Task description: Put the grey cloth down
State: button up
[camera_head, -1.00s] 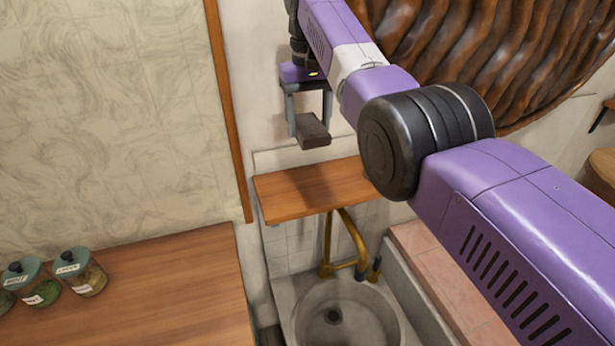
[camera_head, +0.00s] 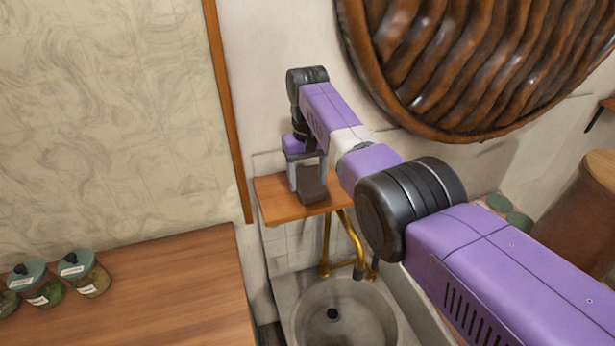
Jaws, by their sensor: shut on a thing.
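My gripper (camera_head: 308,178) is shut on the grey cloth (camera_head: 312,186), which looks like a small dark brown-grey block between the fingers. The cloth is over the wooden shelf (camera_head: 275,205) above the sink, at the shelf's middle. It appears very close to the shelf top, but I cannot tell whether it touches.
Below the shelf are a brass tap (camera_head: 350,240) and a round stone sink (camera_head: 345,318). A wooden counter (camera_head: 160,285) with several labelled jars (camera_head: 84,272) is at the left. A large ribbed brown round object (camera_head: 480,60) hangs at upper right.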

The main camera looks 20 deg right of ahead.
aim_at(308, 181)
jog(key=shift+f, duration=0.2)
jog(key=o, duration=1.4)
jog(key=shift+r, duration=0.1)
jog(key=shift+o, duration=0.2)
notch_tip(308, 181, up, 12)
jog(key=b, duration=0.2)
jog(key=shift+r, duration=0.15)
